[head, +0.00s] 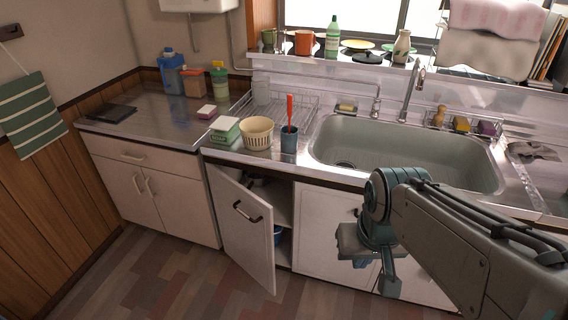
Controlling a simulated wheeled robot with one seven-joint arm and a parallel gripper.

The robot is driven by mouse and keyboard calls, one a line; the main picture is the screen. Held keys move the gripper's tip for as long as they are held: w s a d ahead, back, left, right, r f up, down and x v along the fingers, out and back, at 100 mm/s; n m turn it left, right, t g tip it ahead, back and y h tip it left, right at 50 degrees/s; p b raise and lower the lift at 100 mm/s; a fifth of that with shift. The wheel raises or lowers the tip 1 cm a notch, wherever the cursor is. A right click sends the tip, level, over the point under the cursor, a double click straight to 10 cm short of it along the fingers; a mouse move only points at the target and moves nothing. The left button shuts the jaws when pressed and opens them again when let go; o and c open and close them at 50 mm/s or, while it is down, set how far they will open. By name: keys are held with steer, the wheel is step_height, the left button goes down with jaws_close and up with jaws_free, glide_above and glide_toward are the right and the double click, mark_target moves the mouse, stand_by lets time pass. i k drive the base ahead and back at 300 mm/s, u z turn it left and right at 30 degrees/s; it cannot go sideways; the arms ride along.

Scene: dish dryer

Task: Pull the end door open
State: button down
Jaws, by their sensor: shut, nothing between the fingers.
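The end door (240,240) of the sink cabinet is a white panel at its left end. It stands partly open, swung outward on its left edge. Its dark bar handle (249,212) faces the room. My gripper (388,284) is shut and empty, pointing down in front of the cabinet doors below the sink. It is well to the right of the end door and apart from it. My arm hides part of the cabinet front on the right.
Inside the opening are a shelf and a blue object (278,236), partly hidden. Another closed white door (322,228) is right of the opening. A lower cabinet (145,190) stands to the left. The floor (150,285) in front is clear.

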mark_target(246, 220)
steer(key=u, duration=0.3)
steer(key=i, duration=0.95)
steer(key=u, duration=0.8)
